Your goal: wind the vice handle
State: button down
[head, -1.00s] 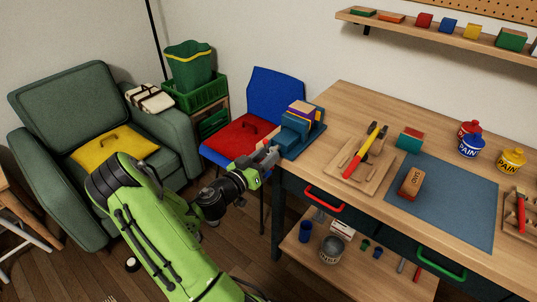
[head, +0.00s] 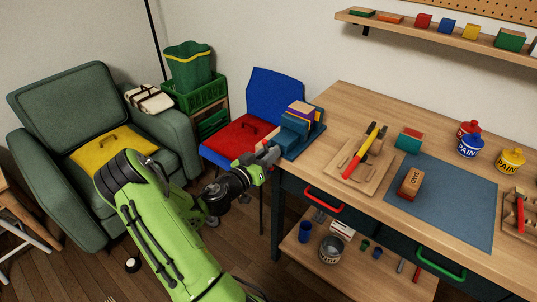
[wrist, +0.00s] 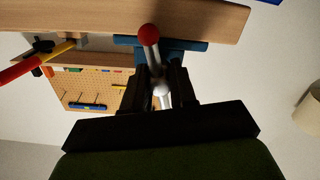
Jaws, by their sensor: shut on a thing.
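The blue vice (head: 296,128) sits at the left corner of the workbench, with a wooden and purple block showing at its top. My gripper (head: 269,157) is at the front of the vice, beside the bench edge. In the wrist view, the vice handle (wrist: 154,58) is a silver bar with a red ball at one end. It runs between the two dark fingers of my gripper (wrist: 160,82), which is shut on it. The blue vice body (wrist: 190,46) shows behind. In the head view my gripper hides the handle.
The workbench (head: 350,105) carries a wooden tray (head: 345,172) with tools, a brick marked block (head: 410,184), a blue mat (head: 455,205) and paint tins (head: 471,146). A blue chair (head: 274,92) with a red cushion (head: 238,138) stands close behind my gripper.

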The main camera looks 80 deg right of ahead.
jog(key=n, duration=0.4)
jog(key=shift+n, duration=0.3)
jog(key=n+p, duration=0.1)
jog(key=n, duration=0.2)
jog(key=shift+n, duration=0.3)
jog(key=n+p, duration=0.2)
jog(key=n, duration=0.2)
jog(key=shift+w+n, duration=0.1)
jog(key=shift+n, duration=0.2)
jog(key=n+p, duration=0.2)
jog(key=n, duration=0.1)
jog(key=shift+f+p, duration=0.1)
jog(key=shift+p, duration=0.25)
jog(key=n+p, duration=0.3)
jog(key=n, duration=0.2)
jog(key=n+p, duration=0.2)
jog(key=n, duration=0.1)
jog(key=shift+f+n+p, duration=0.1)
jog(key=shift+n+p, duration=0.2)
jog(key=shift+p, duration=0.1)
jog(key=n+p, duration=0.2)
jog(key=n, duration=0.2)
jog(key=shift+f+n+p, duration=0.1)
jog(key=shift+n+p, duration=0.2)
jog(key=shift+p, duration=0.05)
jog(key=shift+a+n+p, duration=0.1)
jog(key=shift+n+p, duration=0.7)
jog(key=shift+n, duration=1)
jog(key=shift+f, duration=0.1)
